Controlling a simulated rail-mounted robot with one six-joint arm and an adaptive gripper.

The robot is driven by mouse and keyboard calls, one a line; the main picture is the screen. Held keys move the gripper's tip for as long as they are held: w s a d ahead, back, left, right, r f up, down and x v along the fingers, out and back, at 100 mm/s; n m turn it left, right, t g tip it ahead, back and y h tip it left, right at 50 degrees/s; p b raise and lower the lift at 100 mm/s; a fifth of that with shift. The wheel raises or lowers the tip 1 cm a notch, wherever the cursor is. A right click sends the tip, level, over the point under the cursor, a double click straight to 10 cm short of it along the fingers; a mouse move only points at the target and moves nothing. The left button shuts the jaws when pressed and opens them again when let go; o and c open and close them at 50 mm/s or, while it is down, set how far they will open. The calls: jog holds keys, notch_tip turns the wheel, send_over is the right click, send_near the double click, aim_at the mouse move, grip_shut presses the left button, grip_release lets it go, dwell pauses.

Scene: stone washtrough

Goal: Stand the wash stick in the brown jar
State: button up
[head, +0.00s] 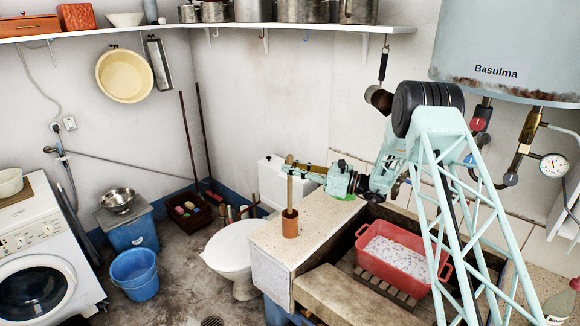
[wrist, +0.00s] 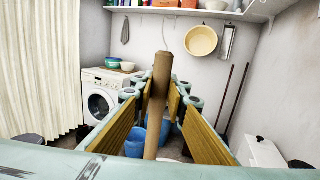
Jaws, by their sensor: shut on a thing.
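The wash stick (head: 290,190) is a plain brown wooden rod, held upright. My gripper (head: 289,169) is shut on its upper part, and the top end shows just above the fingers. The brown jar (head: 290,224) is a small cup standing on the pale stone ledge, straight below the gripper. The stick's lower end meets the jar's mouth and is hidden there; I cannot tell how deep it sits. In the wrist view the wash stick (wrist: 159,90) stands between the yellow-padded fingers of my gripper. The jar does not show in that view.
The speckled stone ledge (head: 283,251) is clear around the jar. A white toilet (head: 232,250) stands left of the ledge. A blue bucket (head: 134,272) stands on the floor further left.

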aim_at(290, 181)
jog(key=shift+f+b, duration=1.65)
jog(key=shift+f, duration=1.45)
jog(key=o, duration=0.9)
jog(key=shift+d, duration=0.1)
jog(key=shift+v, duration=5.95)
